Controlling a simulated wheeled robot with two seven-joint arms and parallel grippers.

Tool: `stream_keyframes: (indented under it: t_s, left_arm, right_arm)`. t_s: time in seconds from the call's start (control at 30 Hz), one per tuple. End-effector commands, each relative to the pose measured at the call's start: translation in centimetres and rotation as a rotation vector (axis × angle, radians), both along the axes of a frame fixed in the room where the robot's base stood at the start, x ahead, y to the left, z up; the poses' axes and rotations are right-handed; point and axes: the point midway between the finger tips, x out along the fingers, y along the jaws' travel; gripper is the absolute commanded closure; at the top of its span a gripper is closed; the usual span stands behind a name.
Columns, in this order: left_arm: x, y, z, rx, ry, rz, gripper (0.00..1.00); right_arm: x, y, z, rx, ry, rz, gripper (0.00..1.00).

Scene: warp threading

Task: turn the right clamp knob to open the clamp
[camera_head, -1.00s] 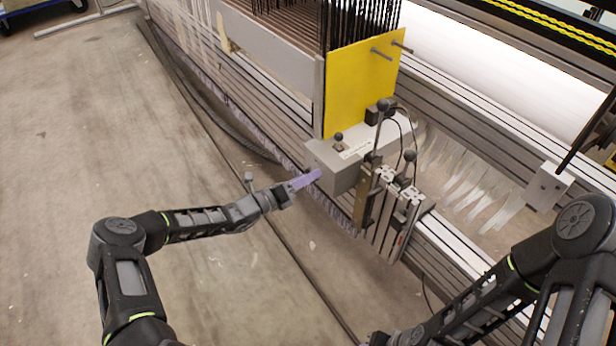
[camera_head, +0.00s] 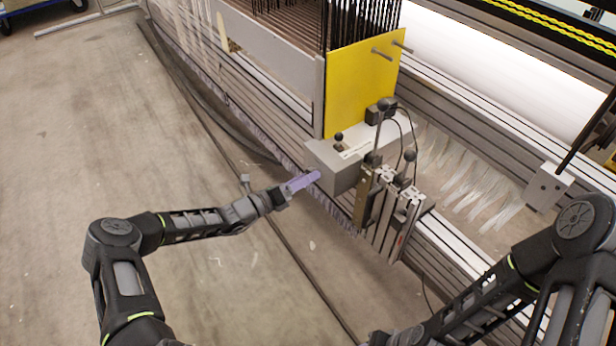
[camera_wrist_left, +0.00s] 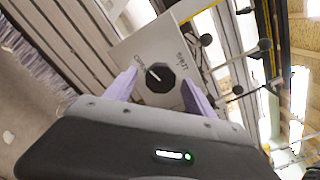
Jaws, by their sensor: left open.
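The clamp knob (camera_wrist_left: 160,77) is a dark, many-sided dial with a white pointer line. It sits on the face of a grey box (camera_wrist_left: 130,48), between two small printed labels. The pointer slants to the upper left, towards the left label. The box also shows in the head view (camera_head: 338,172), below the yellow panel; the knob cannot be made out there. My left gripper (camera_wrist_left: 158,92) is open, with one lilac finger on each side of the knob. I cannot tell whether either finger touches it. In the head view the left fingertips (camera_head: 317,176) are at the box's left end.
A ball-ended lever (camera_head: 378,135) and upright metal clamp bars (camera_head: 385,215) stand right of the box. The yellow panel (camera_head: 362,80) and hanging warp threads rise behind. My right forearm (camera_head: 470,305) crosses the lower right. Open floor (camera_head: 80,150) lies to the left.

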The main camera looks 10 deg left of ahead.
Motion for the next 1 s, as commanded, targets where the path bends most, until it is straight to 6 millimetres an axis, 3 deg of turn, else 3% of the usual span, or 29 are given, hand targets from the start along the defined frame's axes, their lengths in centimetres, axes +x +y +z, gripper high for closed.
stream_keyframes:
  t_s: [0.43, 1.0]
  left_arm:
    - [-4.9, 4.1, 0.0, 0.000, 0.002, 0.001, 0.37]
    - [-5.1, 4.2, 0.0, 0.002, -0.001, 0.000, 0.37]
  right_arm:
    - [0.0, 0.0, 1.2, 0.000, 0.000, 0.001, 0.64]
    - [0.0, 0.0, 1.1, 0.000, 0.000, 0.001, 0.64]
